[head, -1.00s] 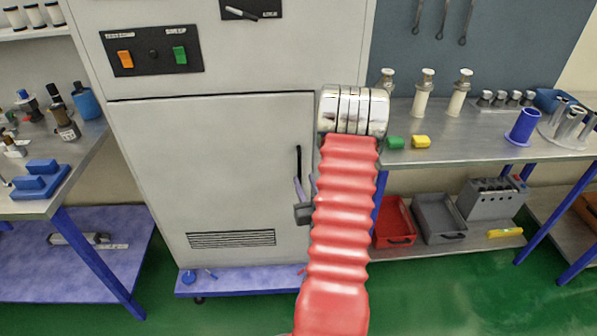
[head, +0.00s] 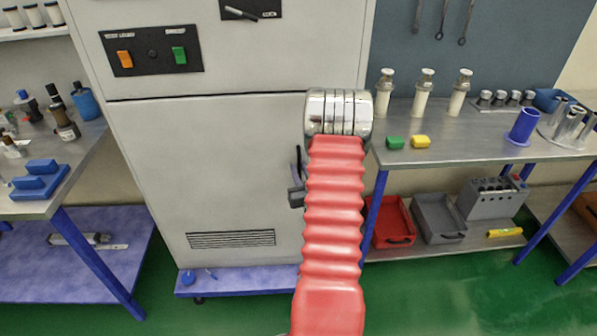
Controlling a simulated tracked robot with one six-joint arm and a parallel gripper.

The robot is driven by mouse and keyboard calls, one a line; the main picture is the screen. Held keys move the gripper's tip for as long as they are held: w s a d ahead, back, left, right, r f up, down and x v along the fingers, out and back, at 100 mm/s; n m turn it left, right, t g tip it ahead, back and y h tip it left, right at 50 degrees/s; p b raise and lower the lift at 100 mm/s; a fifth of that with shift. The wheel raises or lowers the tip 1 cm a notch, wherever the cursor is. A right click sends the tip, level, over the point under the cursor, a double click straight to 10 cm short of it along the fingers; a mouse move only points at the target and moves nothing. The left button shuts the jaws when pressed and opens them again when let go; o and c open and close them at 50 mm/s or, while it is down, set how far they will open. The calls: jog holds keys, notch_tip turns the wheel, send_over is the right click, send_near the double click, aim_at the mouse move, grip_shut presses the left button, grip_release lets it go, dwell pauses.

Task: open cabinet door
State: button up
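The cabinet door (head: 210,170) is a tall light-grey panel with a vent grille low down, and it looks shut. Its dark vertical handle (head: 299,155) is near the door's right edge; the lower part is hidden behind my gripper and arm. My gripper (head: 295,170) is at the handle, pointing up along its lower half. My red ribbed arm covers the gripper's right side. One finger shows beside the handle; whether it touches, and whether the fingers are closed around it, cannot be told.
A control panel (head: 151,50) with orange and green switches is above the door. A workbench (head: 470,135) with green and yellow blocks stands close on the right, with red and grey bins below. Another bench (head: 75,175) is on the left. Green floor is free in front.

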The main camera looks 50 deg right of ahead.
grip_shut()
jog(key=shift+a, duration=0.2)
dwell(0.3)
